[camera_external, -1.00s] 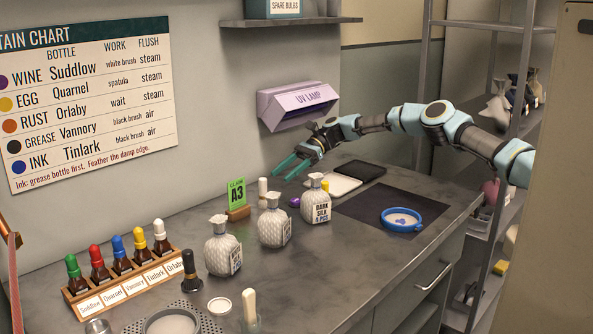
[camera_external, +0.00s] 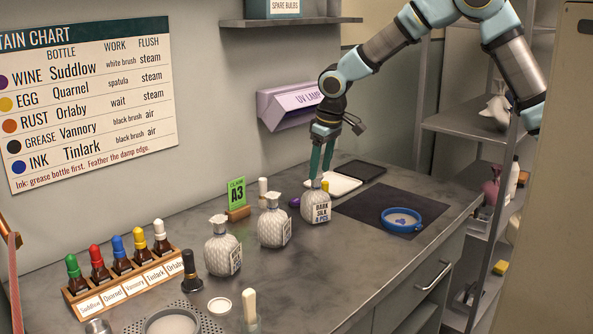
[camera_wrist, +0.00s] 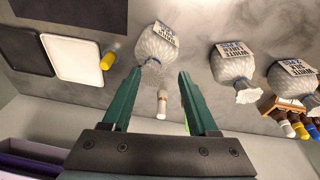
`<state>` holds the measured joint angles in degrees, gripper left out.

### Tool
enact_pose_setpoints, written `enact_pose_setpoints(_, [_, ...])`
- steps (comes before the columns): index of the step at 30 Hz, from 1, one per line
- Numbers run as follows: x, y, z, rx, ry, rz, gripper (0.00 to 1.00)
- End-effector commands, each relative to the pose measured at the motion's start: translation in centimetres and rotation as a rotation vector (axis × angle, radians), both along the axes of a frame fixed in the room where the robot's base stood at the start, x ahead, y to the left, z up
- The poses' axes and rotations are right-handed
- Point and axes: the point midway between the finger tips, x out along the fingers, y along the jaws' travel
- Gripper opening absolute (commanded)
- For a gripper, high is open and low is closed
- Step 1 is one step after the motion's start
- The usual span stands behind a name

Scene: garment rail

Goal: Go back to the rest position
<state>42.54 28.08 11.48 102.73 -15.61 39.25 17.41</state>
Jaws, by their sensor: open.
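My gripper (camera_external: 321,165) has two green fingers and points down just above and behind the bottle-shaped bundle labelled dark silk (camera_external: 315,205) on the counter. In the wrist view my gripper (camera_wrist: 158,95) is open, its fingers spread with nothing held between them. The dark silk bundle (camera_wrist: 156,48) shows beyond the fingertips there. In the external view the fingertips overlap its top, and I cannot tell whether they touch it.
Two more white bundles (camera_external: 273,226) (camera_external: 222,250) stand to the left, near a green A3 tag (camera_external: 237,195). The UV lamp (camera_external: 290,105) is on the wall close behind my gripper. A blue hoop (camera_external: 401,220) lies on a dark mat (camera_external: 365,212). A dropper rack (camera_external: 125,285) stands front left.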

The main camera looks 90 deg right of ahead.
Motion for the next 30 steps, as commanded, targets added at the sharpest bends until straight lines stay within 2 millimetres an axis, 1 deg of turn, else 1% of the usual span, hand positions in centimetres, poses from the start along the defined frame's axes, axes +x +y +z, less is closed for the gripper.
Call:
enact_pose_setpoints(1, [-0.2,3.8,-0.1,0.001,0.003,0.064,0.59])
enact_pose_setpoints(2, [-0.6,5.9,-0.2,0.002,0.004,0.101,0.59])
enact_pose_setpoints(3, [-1.2,8.7,-0.4,0.004,0.004,0.149,0.59])
enact_pose_setpoints(4, [-1.9,10.9,-0.5,0.008,0.005,0.186,0.59])
enact_pose_setpoints(5, [-2.7,12.9,-0.8,0.011,0.006,0.222,0.59])
enact_pose_setpoints(6, [-3.9,15.6,-1.2,0.017,0.008,0.271,0.59])
enact_pose_setpoints(8, [-6.0,19.1,-1.9,0.026,0.011,0.34,0.59])
enact_pose_setpoints(9, [-7.4,21.2,-2.4,0.033,0.015,0.383,0.59])
enact_pose_setpoints(12, [-11.0,25.3,-3.7,0.05,0.024,0.476,0.59])
enact_pose_setpoints(15, [-13.8,27.8,-4.6,0.063,0.033,0.54,0.59])
enact_pose_setpoints(18, [-15.4,29.1,-5.2,0.071,0.038,0.575,0.59])
enact_pose_setpoints(20, [-15.8,29.4,-5.3,0.074,0.04,0.585,0.59])
enact_pose_setpoints(30, [-15.8,29.4,-5.3,0.074,0.04,0.585,0.59])
